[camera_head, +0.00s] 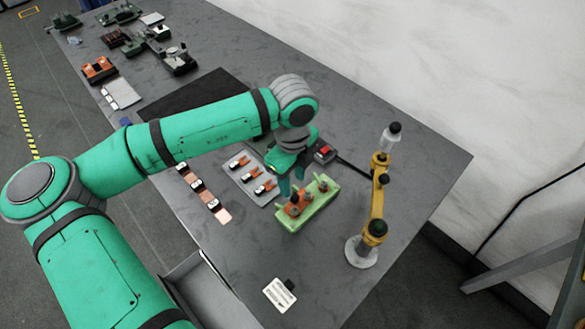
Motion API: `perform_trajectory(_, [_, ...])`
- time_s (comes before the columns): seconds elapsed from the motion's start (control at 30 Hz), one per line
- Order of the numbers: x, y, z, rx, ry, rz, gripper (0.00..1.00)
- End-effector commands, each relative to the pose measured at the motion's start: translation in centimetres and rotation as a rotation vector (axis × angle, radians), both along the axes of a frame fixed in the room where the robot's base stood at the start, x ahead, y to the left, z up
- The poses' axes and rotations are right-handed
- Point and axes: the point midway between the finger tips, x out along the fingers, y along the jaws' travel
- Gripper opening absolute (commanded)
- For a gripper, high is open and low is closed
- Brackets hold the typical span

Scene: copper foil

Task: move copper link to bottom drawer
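A green block fixture (307,207) stands on the table and carries a copper-coloured piece (297,208) with grey round posts. This piece may be the copper link. My gripper (291,186) points down, just above or beside the far left end of the green fixture. Its fingers are small and partly overlap the fixture, so I cannot tell whether they hold anything. A grey drawer (197,290) sticks out open from the table's front side; its level is unclear, and my arm hides part of it.
A grey tray (244,183) with several orange-and-white clamps lies left of the fixture. A yellow post (378,195) on a round base stands to the right. A white label card (280,295) lies near the table's near edge. Several devices (130,40) stand at the far end.

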Motion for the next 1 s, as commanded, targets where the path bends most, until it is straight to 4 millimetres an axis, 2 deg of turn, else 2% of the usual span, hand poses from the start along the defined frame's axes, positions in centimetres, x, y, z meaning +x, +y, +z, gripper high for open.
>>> perform_trajectory(0.2, [-0.1, 0.0, -3.5, 0.0, 0.003, 0.0, 0.39])
perform_trajectory(0.4, [0.0, 0.0, -5.3, -0.002, 0.001, 0.001, 0.39])
perform_trajectory(0.8, [0.0, 0.0, -5.9, 0.0, 0.0, 0.001, 0.39])
perform_trajectory(0.97, [0.0, 0.0, -5.9, -0.001, 0.001, 0.001, 0.01])
perform_trajectory(1.0, [0.0, 0.0, -5.8, 0.0, 0.0, 0.001, 0.0])
